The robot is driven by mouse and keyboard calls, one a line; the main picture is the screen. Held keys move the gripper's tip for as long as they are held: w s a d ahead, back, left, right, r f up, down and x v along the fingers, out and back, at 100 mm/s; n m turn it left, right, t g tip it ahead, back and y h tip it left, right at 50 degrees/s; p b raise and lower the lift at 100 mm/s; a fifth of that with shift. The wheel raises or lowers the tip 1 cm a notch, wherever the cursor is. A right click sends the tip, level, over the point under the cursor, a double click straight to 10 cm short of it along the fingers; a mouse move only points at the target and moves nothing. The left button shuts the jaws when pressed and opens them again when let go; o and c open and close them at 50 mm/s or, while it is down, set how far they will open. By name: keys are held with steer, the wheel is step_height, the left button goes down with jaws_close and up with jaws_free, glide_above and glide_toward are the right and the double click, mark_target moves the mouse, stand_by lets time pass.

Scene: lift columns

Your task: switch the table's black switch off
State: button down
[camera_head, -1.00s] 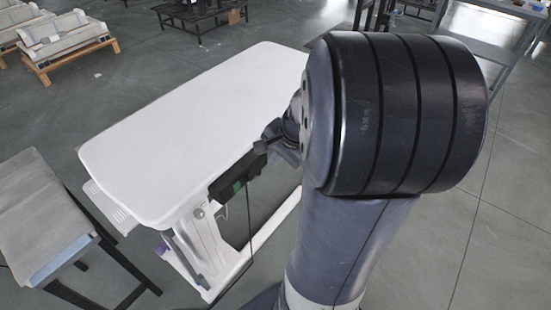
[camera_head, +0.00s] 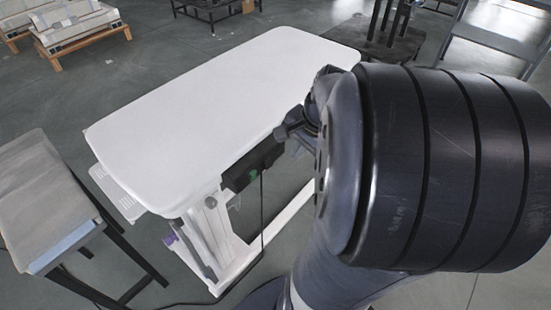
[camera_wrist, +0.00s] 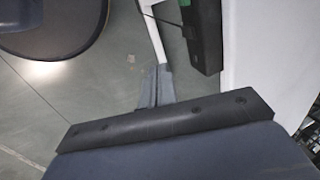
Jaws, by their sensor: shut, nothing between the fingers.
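The white table (camera_head: 215,105) stands in the middle of the head view. A black box (camera_head: 252,165) with a green part (camera_head: 253,176) is fixed under its near long edge, with a cable hanging from it. The black box (camera_wrist: 204,36) also shows at the top of the wrist view, with the green part (camera_wrist: 184,3) cut by the frame edge. My gripper (camera_head: 281,132) is beside the table edge, just right of the box, partly hidden by my arm. In the wrist view my gripper (camera_wrist: 157,72) is shut and empty, below and left of the box, seemingly apart from it.
A grey-topped stand (camera_head: 45,205) with black legs is at the left, near the table's end. White table legs (camera_head: 215,240) and a loose cable are below the box. Padded wooden pallets (camera_head: 80,30) and a dark low table (camera_head: 385,45) are farther back.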

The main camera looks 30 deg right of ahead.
mark_target(269, 166)
steer(key=w+a+f+b, duration=0.2)
steer(key=w+f, duration=0.4)
steer(key=f, duration=0.4)
steer(key=shift+w+a+b, duration=0.2)
steer(key=shift+w+b, duration=0.15)
steer(key=shift+b, duration=0.35)
steer(key=shift+f, duration=0.1)
steer(key=shift+w+t+b, duration=0.15)
steer(key=shift+t+b, duration=0.35)
steer(key=shift+b, duration=0.45)
steer(key=shift+r+p, duration=0.85)
